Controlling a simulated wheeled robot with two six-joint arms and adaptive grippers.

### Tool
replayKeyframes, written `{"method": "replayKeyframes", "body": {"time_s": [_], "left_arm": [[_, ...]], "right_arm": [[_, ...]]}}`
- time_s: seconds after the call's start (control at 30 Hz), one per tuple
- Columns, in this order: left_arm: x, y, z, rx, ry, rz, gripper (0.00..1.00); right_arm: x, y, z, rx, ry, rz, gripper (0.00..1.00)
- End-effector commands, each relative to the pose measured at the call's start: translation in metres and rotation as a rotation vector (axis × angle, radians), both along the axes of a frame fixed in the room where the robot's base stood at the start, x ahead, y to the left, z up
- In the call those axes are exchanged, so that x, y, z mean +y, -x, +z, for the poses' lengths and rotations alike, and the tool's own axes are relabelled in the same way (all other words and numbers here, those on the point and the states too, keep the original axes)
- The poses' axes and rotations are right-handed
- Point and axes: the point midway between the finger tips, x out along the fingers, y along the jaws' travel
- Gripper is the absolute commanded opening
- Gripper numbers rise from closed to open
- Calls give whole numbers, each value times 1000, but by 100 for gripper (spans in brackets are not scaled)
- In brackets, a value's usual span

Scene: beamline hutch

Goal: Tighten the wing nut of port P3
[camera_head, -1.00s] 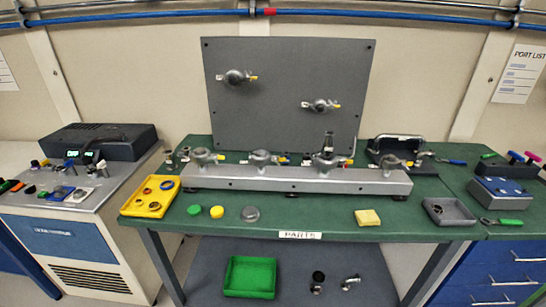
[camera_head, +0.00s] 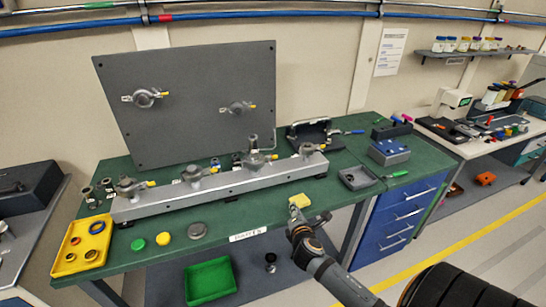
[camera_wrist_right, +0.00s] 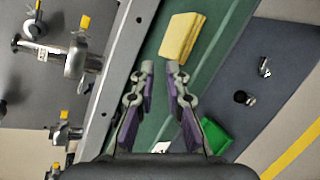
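Several metal clamps with yellow-tipped wing nuts show in the head view. Two more are on the upright panel, a left one (camera_head: 147,97) and a right one (camera_head: 238,107). Port labels are too small to read, so I cannot tell which is P3. My right gripper (camera_head: 297,226) is over the bench's front edge by the yellow sponge. In the wrist view its fingers (camera_wrist_right: 160,72) are apart and empty. My left gripper is out of view.
The yellow sponge (camera_head: 300,201) lies just beyond my right gripper. A yellow tray (camera_head: 97,262), green and yellow caps and a grey disc lie along the front of the green bench. A green bin (camera_head: 209,279) is on the lower shelf. Blue drawers (camera_head: 402,219) stand at the right.

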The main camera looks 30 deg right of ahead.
Motion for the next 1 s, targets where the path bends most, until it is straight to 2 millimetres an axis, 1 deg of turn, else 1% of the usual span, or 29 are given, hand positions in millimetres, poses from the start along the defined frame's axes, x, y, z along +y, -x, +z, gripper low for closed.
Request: {"method": "replayKeyframes", "body": {"time_s": [0.03, 0.07, 0.1, 0.2, 0.3, 0.37, 0.47, 0.57, 0.67, 0.8, 0.9, 1.0], "left_arm": [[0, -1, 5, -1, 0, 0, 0], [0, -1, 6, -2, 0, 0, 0], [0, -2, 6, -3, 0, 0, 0], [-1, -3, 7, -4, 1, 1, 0], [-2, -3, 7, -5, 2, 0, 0], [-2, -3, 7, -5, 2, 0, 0], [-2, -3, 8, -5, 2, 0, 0], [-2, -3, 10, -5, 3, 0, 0], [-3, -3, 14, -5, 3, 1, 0], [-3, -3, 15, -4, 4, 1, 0], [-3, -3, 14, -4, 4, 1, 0], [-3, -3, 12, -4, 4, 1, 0]], "right_arm": [[-4, -17, 31, 0, 208, 94, 13], [-5, -27, 45, 6, 338, 149, 13], [-5, -38, 60, 19, 507, 217, 13], [-2, -58, 80, 61, 850, 347, 13], [1, -67, 87, 90, 1032, 413, 13], [2, -69, 88, 96, 1075, 428, 13], [2, -71, 88, 98, 1082, 430, 13], [-1, -80, 89, 97, 1079, 427, 13], [-5, -99, 91, 95, 1075, 426, 13], [-13, -129, 89, 95, 1074, 424, 13], [-17, -147, 88, 96, 1073, 426, 13], [-21, -161, 87, 97, 1074, 426, 13]]}}
